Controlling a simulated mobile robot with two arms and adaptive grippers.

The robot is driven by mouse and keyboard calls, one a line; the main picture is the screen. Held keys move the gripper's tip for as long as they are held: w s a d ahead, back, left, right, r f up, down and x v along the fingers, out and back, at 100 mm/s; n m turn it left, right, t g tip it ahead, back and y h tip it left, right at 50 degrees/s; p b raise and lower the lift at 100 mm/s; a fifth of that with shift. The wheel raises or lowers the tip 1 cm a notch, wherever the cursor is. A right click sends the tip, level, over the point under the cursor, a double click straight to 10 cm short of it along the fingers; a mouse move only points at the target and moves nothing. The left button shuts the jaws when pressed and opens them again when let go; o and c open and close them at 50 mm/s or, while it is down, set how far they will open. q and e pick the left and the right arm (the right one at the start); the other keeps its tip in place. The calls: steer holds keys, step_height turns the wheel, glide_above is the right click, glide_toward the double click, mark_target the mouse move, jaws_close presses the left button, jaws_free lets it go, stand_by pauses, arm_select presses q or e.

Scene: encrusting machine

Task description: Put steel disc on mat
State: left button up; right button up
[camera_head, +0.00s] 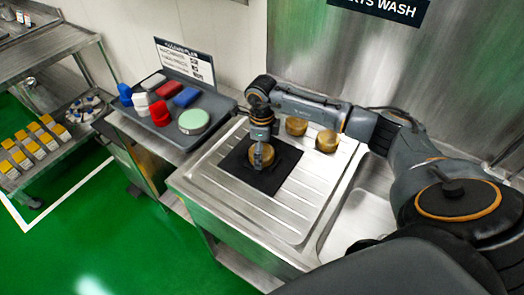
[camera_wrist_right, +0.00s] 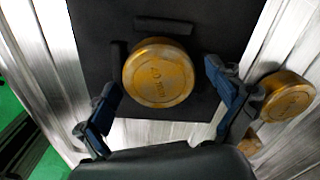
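A round disc (camera_wrist_right: 158,73) lies on the black mat (camera_head: 284,176) on the ribbed steel drainboard. It looks brass-coloured rather than grey steel, with a marking that seems to read 20 mm. My right gripper (camera_head: 262,160) is just over this disc, pointing down. In the right wrist view its two fingers stand apart on either side of the disc, with gaps between, holding nothing. Two similar brass-coloured discs (camera_head: 297,126) (camera_head: 327,140) stand on the drainboard behind the mat. One shows in the right wrist view (camera_wrist_right: 287,97), beside the right finger. My left gripper is out of view.
A shelf rack (camera_head: 50,50) with yellow-topped boxes stands further left. A sink (camera_head: 360,210) is right of the drainboard, whose front is clear.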

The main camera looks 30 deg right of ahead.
step_height(320, 180, up, 12)
steer(key=b, duration=0.4)
